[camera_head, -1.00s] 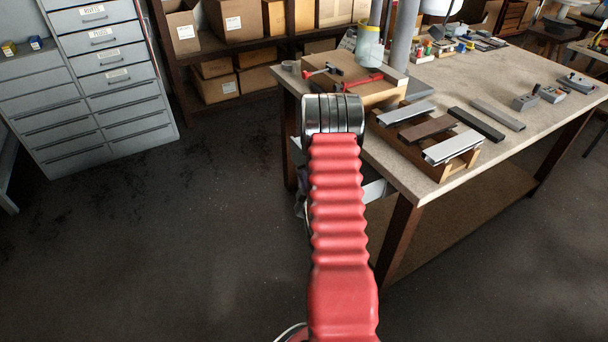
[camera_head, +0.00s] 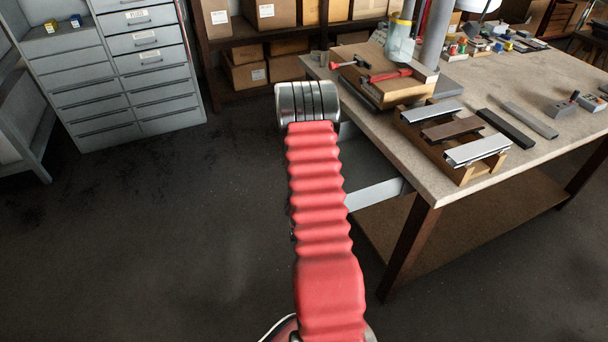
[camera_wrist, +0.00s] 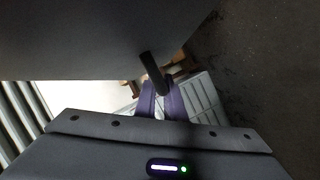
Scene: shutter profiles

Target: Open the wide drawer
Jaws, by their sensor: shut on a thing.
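The wide drawer (camera_head: 378,194) is grey and sits under the left side of the workbench. It stands partly out past the bench edge; my arm hides its front in the head view. In the wrist view a large grey surface, apparently the drawer front (camera_wrist: 90,40), fills the upper left. A dark bar handle (camera_wrist: 153,73) crosses in front of it. My gripper (camera_wrist: 160,94) has its purple fingers shut on this handle. My gripper is hidden behind my red arm in the head view.
The workbench (camera_head: 400,148) carries a wooden rack of profiles (camera_head: 458,150), red clamps and loose bars. A grey drawer cabinet (camera_head: 120,75) stands at the back left, beside shelves with boxes (camera_head: 255,75). The dark floor left of my arm is clear.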

